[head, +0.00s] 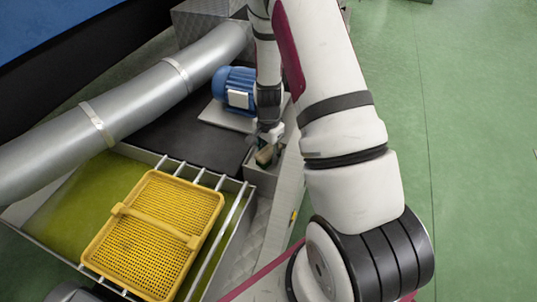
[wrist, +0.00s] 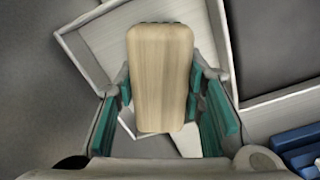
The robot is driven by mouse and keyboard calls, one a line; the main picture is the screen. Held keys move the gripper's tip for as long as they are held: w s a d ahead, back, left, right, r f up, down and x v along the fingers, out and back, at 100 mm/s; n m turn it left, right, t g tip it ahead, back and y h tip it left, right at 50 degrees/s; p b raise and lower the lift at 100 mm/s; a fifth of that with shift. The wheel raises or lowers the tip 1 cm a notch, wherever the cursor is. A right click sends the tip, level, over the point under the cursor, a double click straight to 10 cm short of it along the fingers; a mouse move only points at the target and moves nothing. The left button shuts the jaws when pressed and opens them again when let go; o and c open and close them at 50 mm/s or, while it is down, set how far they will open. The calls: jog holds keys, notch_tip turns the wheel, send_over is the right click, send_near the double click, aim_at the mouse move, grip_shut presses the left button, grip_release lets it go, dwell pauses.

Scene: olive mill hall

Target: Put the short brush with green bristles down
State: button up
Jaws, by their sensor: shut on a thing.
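My gripper (head: 270,137) is shut on the short brush (head: 264,155), near the middle of the head view. In the wrist view the brush's pale wooden back (wrist: 160,75) fills the space between the green finger pads, and its bristles are hidden beneath it. The brush is over a small light-grey open box (head: 262,178), whose walls and floor also show around the brush in the wrist view (wrist: 95,28). I cannot tell whether the brush touches the box floor.
A blue motor (head: 234,86) on a pale plate stands close behind the gripper. A large grey pipe (head: 130,105) crosses at left. A yellow perforated crate (head: 150,225) rests on rails over a trough of green liquid (head: 62,210). Green floor (head: 470,150) lies open at right.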

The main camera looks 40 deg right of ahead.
jog(key=shift+f, duration=0.1)
jog(key=o, duration=1.1)
